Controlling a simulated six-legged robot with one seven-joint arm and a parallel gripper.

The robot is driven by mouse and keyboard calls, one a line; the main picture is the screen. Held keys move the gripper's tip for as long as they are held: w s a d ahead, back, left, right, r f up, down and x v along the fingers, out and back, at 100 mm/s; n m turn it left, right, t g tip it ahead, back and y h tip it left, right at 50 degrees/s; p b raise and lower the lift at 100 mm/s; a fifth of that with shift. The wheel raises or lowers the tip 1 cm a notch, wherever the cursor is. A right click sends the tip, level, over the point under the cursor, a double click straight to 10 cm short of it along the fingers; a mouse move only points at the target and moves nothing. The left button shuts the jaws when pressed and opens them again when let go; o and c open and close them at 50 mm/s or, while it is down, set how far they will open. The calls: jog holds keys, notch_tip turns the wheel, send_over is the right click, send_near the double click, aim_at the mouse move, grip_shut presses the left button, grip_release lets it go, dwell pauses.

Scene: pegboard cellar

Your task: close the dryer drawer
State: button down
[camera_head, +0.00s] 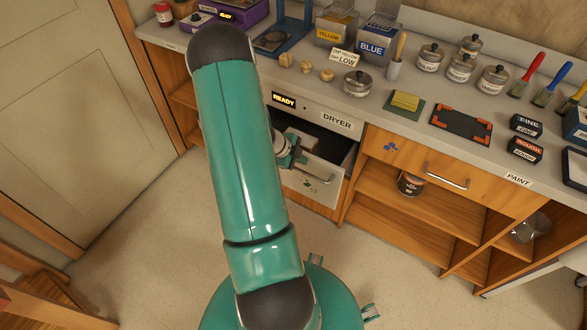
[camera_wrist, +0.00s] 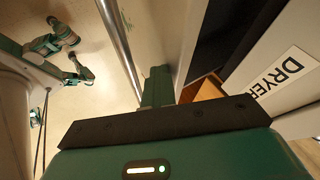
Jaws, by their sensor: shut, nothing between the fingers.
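The dryer drawer (camera_head: 308,184) is pulled out below the counter, under the "DRYER" label (camera_head: 337,121). Its dark inside shows behind a pale front with a bar handle. My gripper (camera_head: 300,157) is at the left part of the drawer front, near its top edge. In the wrist view the closed green fingers (camera_wrist: 157,86) overlap the pale drawer front (camera_wrist: 160,30), beside the long metal handle (camera_wrist: 121,45). I cannot tell whether the fingers touch it. The "DRYER" label (camera_wrist: 283,74) shows at the right. My arm hides the left end of the drawer from the head view.
A "READY" display (camera_head: 284,99) is lit on the dryer panel. Jars, tins, brushes and blocks stand on the counter (camera_head: 385,118) above. Right of the drawer is a closed wooden front with a handle (camera_head: 446,178) over open shelves. The floor (camera_head: 150,235) at left is clear.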

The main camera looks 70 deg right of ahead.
jog(key=s+d, duration=0.2)
jog(key=d, duration=0.8)
jog(key=shift+s+d, duration=0.1)
